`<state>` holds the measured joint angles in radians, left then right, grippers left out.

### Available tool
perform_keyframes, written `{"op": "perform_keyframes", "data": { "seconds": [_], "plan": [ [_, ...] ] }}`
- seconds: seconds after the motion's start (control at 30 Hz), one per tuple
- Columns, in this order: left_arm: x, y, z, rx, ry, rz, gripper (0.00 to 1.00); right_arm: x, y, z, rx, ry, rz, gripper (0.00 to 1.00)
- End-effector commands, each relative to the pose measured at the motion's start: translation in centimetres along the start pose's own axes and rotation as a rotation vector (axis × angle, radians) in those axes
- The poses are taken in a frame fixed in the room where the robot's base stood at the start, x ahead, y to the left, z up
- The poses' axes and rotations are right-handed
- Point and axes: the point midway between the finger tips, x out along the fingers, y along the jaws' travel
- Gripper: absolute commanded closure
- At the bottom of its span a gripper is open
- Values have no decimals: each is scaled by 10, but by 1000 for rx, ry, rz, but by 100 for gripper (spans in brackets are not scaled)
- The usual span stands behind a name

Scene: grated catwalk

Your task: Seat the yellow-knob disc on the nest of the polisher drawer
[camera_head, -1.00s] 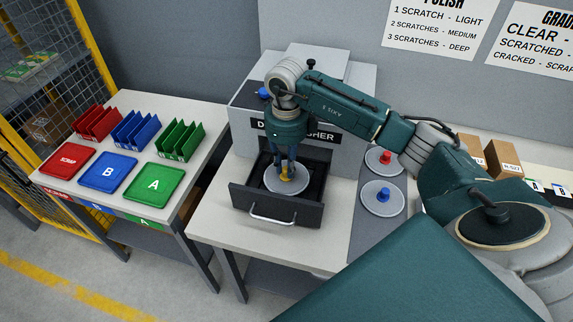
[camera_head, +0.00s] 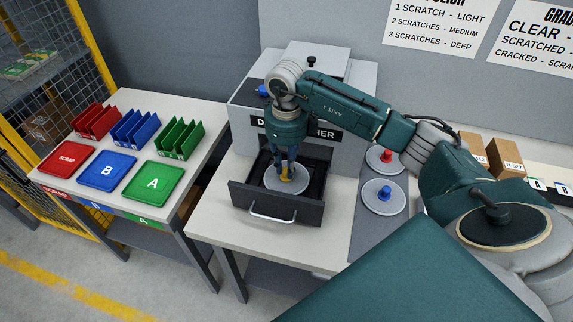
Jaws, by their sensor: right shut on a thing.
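The polisher drawer (camera_head: 275,212) is pulled out from the grey polisher (camera_head: 245,95), its handle facing the front. The grey yellow-knob disc (camera_head: 273,184) is inside the drawer's outline, seen from above and roughly level. My right gripper (camera_head: 286,173) points down over the drawer and is shut on the disc's yellow knob. The nest is hidden beneath the disc, and I cannot tell whether the disc touches it. My left gripper is not in view.
A red-knob disc (camera_head: 378,165) and a blue-knob disc (camera_head: 383,199) lie on a grey mat (camera_head: 366,232) right of the polisher. The left table holds red, blue and green trays (camera_head: 152,184) and racks. Boxes (camera_head: 505,160) stand at the right.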

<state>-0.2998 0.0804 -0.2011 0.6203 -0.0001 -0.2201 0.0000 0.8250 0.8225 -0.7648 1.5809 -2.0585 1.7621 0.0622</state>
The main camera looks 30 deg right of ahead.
Motion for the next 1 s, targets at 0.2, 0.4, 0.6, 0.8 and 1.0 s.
{"op": "perform_keyframes", "data": {
  "seconds": [0.2, 0.4, 0.6, 0.8, 1.0],
  "plan": [
    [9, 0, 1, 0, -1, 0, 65, 10, 0, 0, 1, 0, 0, 100],
    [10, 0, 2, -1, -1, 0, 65, 12, 0, 0, 1, -1, 0, 100],
    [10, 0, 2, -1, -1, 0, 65, 12, 0, 0, 0, 0, 0, 100],
    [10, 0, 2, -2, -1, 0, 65, 12, 0, 0, 0, 0, 0, 62],
    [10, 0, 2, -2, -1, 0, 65, 12, 0, 0, 0, 0, 0, 59]
  ]
}}
